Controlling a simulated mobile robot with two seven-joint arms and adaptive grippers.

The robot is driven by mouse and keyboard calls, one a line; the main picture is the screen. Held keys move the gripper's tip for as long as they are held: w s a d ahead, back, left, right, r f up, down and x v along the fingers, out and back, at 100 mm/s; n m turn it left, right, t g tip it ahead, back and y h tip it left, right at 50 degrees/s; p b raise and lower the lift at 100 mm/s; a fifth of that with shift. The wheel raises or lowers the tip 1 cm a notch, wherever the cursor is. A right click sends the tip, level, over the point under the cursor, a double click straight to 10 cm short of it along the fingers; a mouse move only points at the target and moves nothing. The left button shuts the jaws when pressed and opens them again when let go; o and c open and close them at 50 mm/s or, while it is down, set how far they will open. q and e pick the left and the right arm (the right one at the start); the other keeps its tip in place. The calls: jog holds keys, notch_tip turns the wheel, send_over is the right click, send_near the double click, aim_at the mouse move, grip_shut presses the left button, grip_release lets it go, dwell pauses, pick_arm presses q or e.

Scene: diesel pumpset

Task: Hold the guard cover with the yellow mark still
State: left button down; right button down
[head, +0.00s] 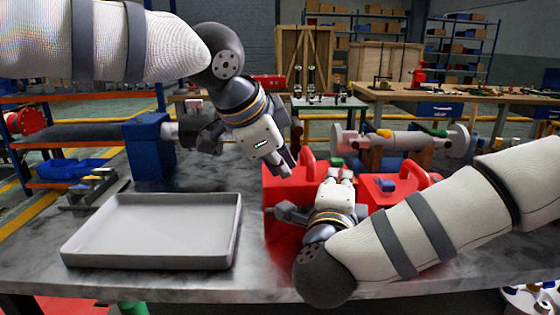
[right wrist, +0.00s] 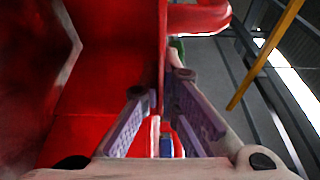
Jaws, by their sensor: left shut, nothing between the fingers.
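A red guard cover (head: 284,192) with an arched handle stands on the bench, partly hidden by my right arm. A second red guard cover (head: 411,184) with a blue mark is to its right. I see no yellow mark on either. My right gripper (head: 338,176) is between them; in the right wrist view its fingers (right wrist: 163,100) close on both sides of a thin red wall (right wrist: 162,50), which appears to be the left cover's. My left gripper (head: 289,168) is shut and empty, just above the left cover by its handle; contact is unclear.
An empty grey tray (head: 150,262) lies at the bench's left front. A blue block-like fixture (head: 149,147) stands behind it, with a small rack (head: 95,187) left. A metal shaft assembly (head: 400,141) lies behind the covers. Bench between tray and covers is clear.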

pick_arm(q)
jog(key=shift+s+r, duration=0.15)
jog(key=shift+s, duration=1.05)
pick_arm(e)
jog(key=shift+r, duration=0.15)
pick_arm(q)
jog(key=v, duration=1)
jog(key=shift+d, duration=0.1)
